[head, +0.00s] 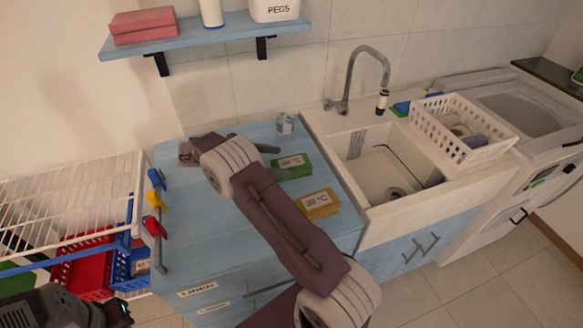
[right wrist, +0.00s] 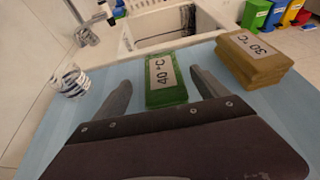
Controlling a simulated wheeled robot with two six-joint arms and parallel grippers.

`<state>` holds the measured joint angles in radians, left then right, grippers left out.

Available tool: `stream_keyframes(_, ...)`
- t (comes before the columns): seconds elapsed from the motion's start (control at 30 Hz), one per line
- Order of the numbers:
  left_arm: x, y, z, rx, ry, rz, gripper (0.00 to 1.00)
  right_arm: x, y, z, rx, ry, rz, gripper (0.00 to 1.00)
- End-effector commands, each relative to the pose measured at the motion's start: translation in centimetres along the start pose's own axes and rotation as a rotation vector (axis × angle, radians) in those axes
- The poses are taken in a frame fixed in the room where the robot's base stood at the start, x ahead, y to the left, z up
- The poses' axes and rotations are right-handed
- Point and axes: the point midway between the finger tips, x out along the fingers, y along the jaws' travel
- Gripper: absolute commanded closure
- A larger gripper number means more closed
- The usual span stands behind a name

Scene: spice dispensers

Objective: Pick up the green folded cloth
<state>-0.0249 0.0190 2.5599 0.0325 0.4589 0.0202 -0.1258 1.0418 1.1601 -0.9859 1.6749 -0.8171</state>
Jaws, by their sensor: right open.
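The green folded cloth (head: 291,166) lies on the blue countertop, left of the sink, with a white label on top. In the right wrist view the green cloth (right wrist: 166,92) shows a "40 °C" label. My right gripper (head: 270,161) reaches over the counter at the cloth's left side. In its wrist view the right gripper (right wrist: 162,90) is open, one finger on each side of the cloth's near end, with nothing clamped. Whether the fingers touch the cloth is unclear. My left gripper's fingers do not show.
A yellow-brown folded cloth (head: 317,204) labelled "30 °C" lies close by, nearer the counter front. A clear glass (head: 285,123) stands toward the wall. The sink (head: 385,172) is to the right, with a white basket (head: 462,130) beyond. Coloured clips (head: 155,200) hang at the left edge.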

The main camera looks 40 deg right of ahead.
Motion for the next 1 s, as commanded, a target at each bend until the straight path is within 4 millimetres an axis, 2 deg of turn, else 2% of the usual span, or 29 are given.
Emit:
stream_keyframes(0.13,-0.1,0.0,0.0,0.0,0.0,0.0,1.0,1.0,-0.1,0.1,-0.001,0.0,-0.001,0.16)
stream_keyframes(0.33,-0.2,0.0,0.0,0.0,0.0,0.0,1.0,4.5,-0.4,0.1,0.0,0.0,-0.001,0.16)
stream_keyframes(0.6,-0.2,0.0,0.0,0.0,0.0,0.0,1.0,5.2,-0.3,0.0,0.0,0.001,0.002,0.16)
stream_keyframes(0.63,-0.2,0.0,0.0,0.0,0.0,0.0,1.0,5.2,-0.3,0.0,0.0,0.001,0.002,0.19)
stream_keyframes(0.87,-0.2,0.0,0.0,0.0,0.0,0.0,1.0,5.2,-0.3,0.0,0.001,0.001,0.001,0.83)
stream_keyframes(0.9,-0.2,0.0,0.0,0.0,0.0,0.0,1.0,5.2,-0.3,0.1,0.001,0.0,0.002,0.86)
stream_keyframes(1.0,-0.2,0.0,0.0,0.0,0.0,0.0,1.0,5.2,-0.3,0.1,0.001,0.001,0.001,0.86)
